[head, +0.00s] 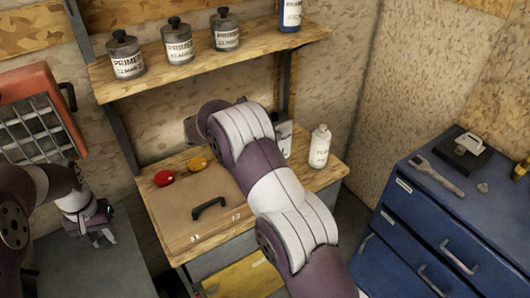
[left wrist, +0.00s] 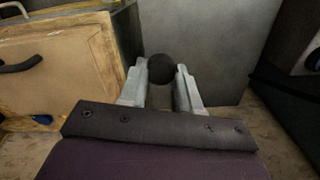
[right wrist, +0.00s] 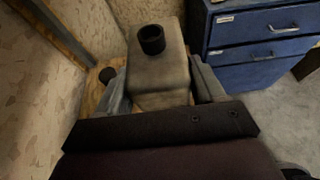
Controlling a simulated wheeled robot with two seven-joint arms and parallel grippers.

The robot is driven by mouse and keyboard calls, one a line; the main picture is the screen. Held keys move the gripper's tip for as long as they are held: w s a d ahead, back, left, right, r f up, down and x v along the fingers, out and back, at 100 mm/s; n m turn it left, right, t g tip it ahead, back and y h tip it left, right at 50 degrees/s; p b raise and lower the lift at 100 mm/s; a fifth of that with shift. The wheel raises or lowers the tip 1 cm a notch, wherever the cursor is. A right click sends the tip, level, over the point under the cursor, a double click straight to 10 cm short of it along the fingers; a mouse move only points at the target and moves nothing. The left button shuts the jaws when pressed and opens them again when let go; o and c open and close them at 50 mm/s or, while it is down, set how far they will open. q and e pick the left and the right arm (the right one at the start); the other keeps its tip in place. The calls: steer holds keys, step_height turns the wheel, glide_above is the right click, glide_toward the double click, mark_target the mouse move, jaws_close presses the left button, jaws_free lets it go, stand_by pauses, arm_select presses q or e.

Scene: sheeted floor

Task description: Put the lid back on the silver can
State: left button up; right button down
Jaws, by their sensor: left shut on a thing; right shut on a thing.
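My left gripper (head: 97,232) is low at the left of the head view, in front of the bench and apart from the can. In the left wrist view it is shut on a round black lid (left wrist: 161,68) between its fingertips. In the right wrist view my right gripper (right wrist: 160,90) is shut on the body of the silver can (right wrist: 160,72). The can's dark neck (right wrist: 151,39) is open, with no lid on it. In the head view my right arm hides that gripper; a grey container (head: 284,136) shows partly behind the arm, and I cannot tell if it is the held can.
The bench holds a brown case (head: 190,215), a red item (head: 163,178), a yellow item (head: 197,164) and a white bottle (head: 320,146). A shelf (head: 150,82) with primer cans (head: 178,42) is above. Blue drawers (head: 430,220) stand right, a red heater (head: 35,115) left.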

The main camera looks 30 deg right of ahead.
arm_select(q)
steer(key=shift+f+b, duration=0.4)
steer(key=shift+f, duration=0.2)
arm_select(e)
steer(key=shift+r, duration=2.35)
